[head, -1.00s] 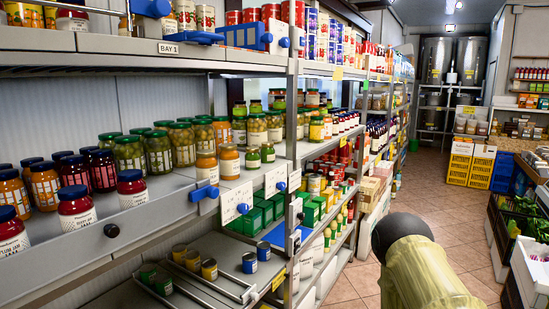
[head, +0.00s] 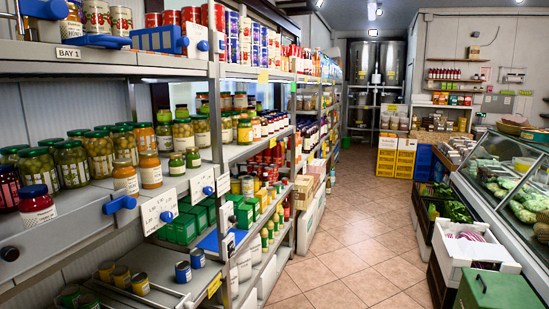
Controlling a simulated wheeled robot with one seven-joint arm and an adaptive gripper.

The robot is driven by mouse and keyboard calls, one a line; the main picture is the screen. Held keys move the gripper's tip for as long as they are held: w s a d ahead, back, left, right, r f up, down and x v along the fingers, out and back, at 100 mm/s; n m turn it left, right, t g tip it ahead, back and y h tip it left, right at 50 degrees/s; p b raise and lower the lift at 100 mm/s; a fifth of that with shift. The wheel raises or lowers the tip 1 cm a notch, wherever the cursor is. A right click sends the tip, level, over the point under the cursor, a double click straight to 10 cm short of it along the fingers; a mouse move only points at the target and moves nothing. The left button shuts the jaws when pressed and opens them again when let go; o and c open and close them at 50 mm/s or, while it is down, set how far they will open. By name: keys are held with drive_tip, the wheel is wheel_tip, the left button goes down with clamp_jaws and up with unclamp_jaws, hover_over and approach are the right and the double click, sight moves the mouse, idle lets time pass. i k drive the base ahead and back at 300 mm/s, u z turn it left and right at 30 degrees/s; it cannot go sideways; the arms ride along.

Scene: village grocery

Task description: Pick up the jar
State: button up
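Several glass jars stand on the middle shelf (head: 95,208) at the left, and the frames do not show which one the task means. A jar with a blue lid and dark red contents (head: 37,206) stands near the shelf's front edge. Jars of green pickles with green lids (head: 71,165) stand behind it. Two orange jars with pale lids (head: 150,171) stand farther right, near two small green jars (head: 176,165). My gripper is not in view.
A tiled aisle (head: 345,235) runs clear down the middle. Blue clips and price cards (head: 160,211) stick out from the shelf edge. A glass display case (head: 510,180), a white crate (head: 475,249) and a green box (head: 497,291) line the right side. Yellow crates (head: 396,162) stand at the back.

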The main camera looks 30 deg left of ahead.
sight(193, 157)
drive_tip(key=z, duration=0.7)
drive_tip(key=i, duration=1.65)
drive_tip(key=u, duration=3.4)
